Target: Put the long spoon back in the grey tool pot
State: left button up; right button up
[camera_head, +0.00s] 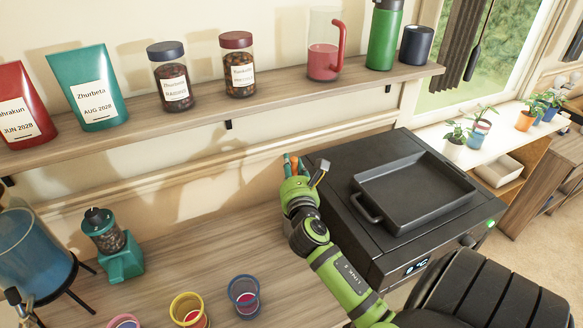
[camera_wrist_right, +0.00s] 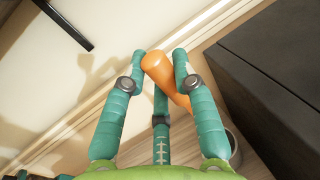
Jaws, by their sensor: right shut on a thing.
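My right gripper (camera_head: 292,160) is beside the left side of the black oven, above the wooden counter. In the right wrist view, its teal fingers (camera_wrist_right: 157,62) are closed around an orange rounded handle (camera_wrist_right: 158,68), which I take to be the long spoon's. The handle slants down to the right between the fingers; its lower end is hidden. A grey curved rim (camera_wrist_right: 236,150), likely the grey tool pot, shows partly behind the right finger. I cannot tell whether the spoon is inside it. In the head view the pot is hidden by my gripper. My left gripper is not in view.
The black oven (camera_head: 340,190) with a dark tray (camera_head: 415,190) on top stands right of my gripper. A shelf (camera_head: 200,112) with jars and bags runs above. Colored cups (camera_head: 243,292) and a teal grinder (camera_head: 122,262) stand on the counter, whose middle is clear.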

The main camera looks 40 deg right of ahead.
jog(key=shift+f+b, duration=0.6)
jog(key=shift+f, duration=0.15)
notch_tip(320, 180, down, 4)
jog(key=b, duration=0.3)
jog(key=shift+f+b, duration=1.45)
jog(key=shift+f, duration=0.45)
jog(key=o, duration=1)
jog(key=shift+c, duration=0.2)
jog(key=shift+s+a, duration=0.1)
jog(key=shift+s, duration=0.05)
jog(key=v, duration=1.1)
jog(key=shift+s+a, duration=0.2)
jog(key=shift+s, duration=0.1)
